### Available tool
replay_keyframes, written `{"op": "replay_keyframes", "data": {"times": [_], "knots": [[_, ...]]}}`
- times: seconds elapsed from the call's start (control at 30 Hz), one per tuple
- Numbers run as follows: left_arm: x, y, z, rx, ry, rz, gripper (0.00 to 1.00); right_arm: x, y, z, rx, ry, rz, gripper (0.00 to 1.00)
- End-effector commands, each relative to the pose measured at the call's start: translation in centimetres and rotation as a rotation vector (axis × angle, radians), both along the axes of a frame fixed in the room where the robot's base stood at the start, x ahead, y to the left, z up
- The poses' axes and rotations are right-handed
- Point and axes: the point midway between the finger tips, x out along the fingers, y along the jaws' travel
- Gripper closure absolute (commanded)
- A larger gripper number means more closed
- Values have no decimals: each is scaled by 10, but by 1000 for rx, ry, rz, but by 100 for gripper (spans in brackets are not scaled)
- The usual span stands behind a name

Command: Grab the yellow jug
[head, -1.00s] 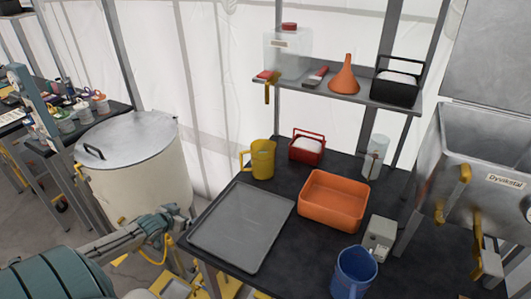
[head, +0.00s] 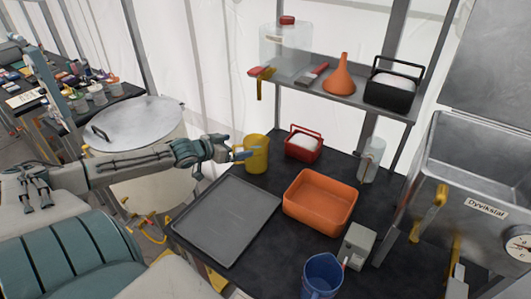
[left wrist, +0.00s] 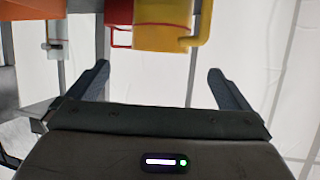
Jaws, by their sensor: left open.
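The yellow jug (head: 257,153) stands upright on the dark table, near its back left edge, with its handle on the left. My left gripper (head: 231,153) is open and reaches in from the left, close to the jug's handle side. In the left wrist view the yellow jug (left wrist: 163,30) shows at the top, cut off by the frame, beyond the fingertips of the open left gripper (left wrist: 158,70). Nothing is between the fingers. Whether a finger touches the handle, I cannot tell. My right gripper is not in view.
A red basket (head: 304,145) stands just right of the jug. A grey tray (head: 226,220), an orange tub (head: 320,202) and a blue jug (head: 322,277) are nearer. A shelf (head: 345,97) stands above the table's back. A lidded drum (head: 150,180) stands left, below my arm.

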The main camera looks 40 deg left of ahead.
Motion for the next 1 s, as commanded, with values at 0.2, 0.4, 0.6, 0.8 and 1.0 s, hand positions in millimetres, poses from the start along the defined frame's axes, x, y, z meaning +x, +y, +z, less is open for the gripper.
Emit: {"op": "replay_keyframes", "data": {"times": [0.2,0.4,0.6,0.8,1.0], "knots": [[16,-1,-14,-2,-6,3,0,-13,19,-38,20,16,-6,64],[32,-1,-16,-4,-6,7,0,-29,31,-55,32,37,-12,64],[45,-4,-21,-3,-3,3,0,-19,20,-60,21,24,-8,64],[50,-5,-21,-1,-1,-1,0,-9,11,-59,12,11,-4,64],[66,-9,-23,-8,-3,0,0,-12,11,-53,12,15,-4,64]]}}
